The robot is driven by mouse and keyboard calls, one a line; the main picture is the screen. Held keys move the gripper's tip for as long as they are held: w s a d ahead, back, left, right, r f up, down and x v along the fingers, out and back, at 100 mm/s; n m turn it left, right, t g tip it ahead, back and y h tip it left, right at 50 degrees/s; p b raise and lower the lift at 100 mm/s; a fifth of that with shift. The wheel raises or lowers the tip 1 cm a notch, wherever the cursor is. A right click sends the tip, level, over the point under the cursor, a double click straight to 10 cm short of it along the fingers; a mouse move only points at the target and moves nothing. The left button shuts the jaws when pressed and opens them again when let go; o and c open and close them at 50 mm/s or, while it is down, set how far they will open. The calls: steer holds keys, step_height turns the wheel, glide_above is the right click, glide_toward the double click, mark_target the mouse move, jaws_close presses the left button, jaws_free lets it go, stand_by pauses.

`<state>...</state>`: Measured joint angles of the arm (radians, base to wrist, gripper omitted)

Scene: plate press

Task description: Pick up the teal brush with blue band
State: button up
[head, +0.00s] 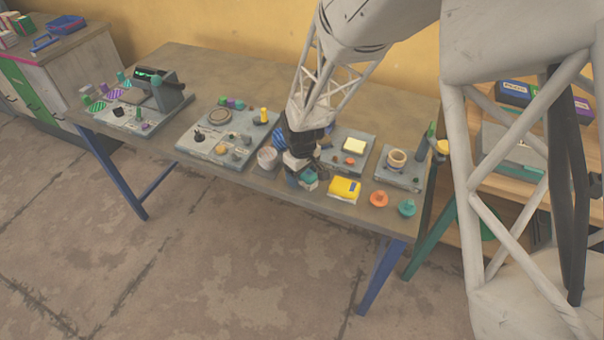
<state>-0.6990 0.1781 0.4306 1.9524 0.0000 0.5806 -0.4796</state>
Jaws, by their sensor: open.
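My gripper (303,168) is over the front edge of the middle table, pointing down, with its jaws open. A small teal thing with some blue beside it (308,179) shows right at the fingertips. It may be the teal brush with blue band, but it is too small and too covered by the gripper to be sure. I cannot tell whether the fingers touch it. A separate teal knob-like piece (407,208) stands near the table's front right corner, with no blue band that I can make out.
A yellow box (344,189) and an orange piece (379,199) lie right of the gripper. A grey-white cup (267,158) stands close on its left. Grey panels with knobs (225,160) and a dark press-like machine (160,90) occupy the left. Bare tabletop (255,75) lies behind.

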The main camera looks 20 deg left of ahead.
steer(key=c, duration=1.1)
steer(key=shift+r, duration=0.2)
steer(key=shift+r, duration=0.8)
steer(key=shift+s+r, duration=0.1)
steer(key=shift+r, duration=0.8)
steer(key=s+d, duration=0.3)
steer(key=s, duration=0.1)
steer(key=s+d+r, duration=0.1)
steer(key=s+d, duration=0.2)
steer(key=s, duration=0.1)
steer(key=s+d, duration=0.4)
steer(key=shift+s+r, duration=0.15)
